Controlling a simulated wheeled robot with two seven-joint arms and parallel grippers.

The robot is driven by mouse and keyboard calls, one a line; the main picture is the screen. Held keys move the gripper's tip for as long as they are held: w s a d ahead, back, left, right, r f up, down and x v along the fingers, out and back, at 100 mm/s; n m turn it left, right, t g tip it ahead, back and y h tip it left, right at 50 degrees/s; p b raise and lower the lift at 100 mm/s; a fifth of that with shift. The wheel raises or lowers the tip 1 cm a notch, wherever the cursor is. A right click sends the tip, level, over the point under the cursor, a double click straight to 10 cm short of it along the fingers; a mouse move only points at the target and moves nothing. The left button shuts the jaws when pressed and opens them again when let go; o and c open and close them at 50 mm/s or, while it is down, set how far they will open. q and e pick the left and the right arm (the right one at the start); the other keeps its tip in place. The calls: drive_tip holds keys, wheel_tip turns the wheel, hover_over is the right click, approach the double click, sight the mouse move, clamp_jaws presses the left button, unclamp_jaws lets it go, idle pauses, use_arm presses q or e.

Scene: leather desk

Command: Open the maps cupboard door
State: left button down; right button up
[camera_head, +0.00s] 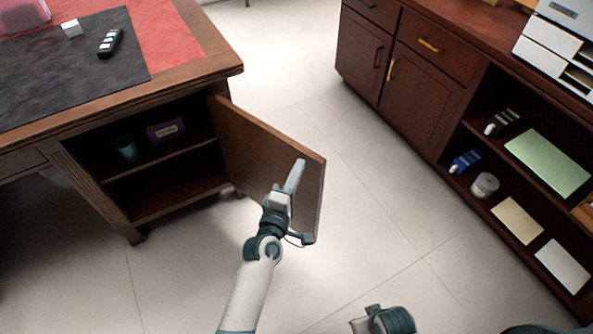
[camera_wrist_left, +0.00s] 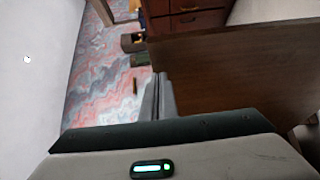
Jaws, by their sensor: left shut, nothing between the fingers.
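A brown cupboard door (camera_head: 255,142) on the desk stands wide open, swung out from the right side of the opening. No maps label shows on it. The cupboard (camera_head: 160,203) shows its dark inside and shelf. My left gripper (camera_head: 297,175) is shut and empty, in front of the door's outer part in the head view. I cannot tell whether it touches. In the left wrist view its fingers (camera_wrist_left: 158,98) are together beside the edge of a brown panel (camera_wrist_left: 235,75), seemingly the door. My right gripper's fingers are not seen.
A teal cup (camera_head: 127,149) and a purple box (camera_head: 165,131) sit on the cupboard's upper shelf. A dark cabinet (camera_head: 418,97) with closed doors and open shelves stands at the right. Clear pale floor (camera_head: 350,190) lies between it and the desk.

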use_arm(q)
drive_tip(key=shift+s, duration=0.1)
drive_tip(key=v, duration=1.7)
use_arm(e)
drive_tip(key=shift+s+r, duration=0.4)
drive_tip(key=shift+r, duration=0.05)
use_arm(q)
drive_tip(key=shift+s, duration=0.1)
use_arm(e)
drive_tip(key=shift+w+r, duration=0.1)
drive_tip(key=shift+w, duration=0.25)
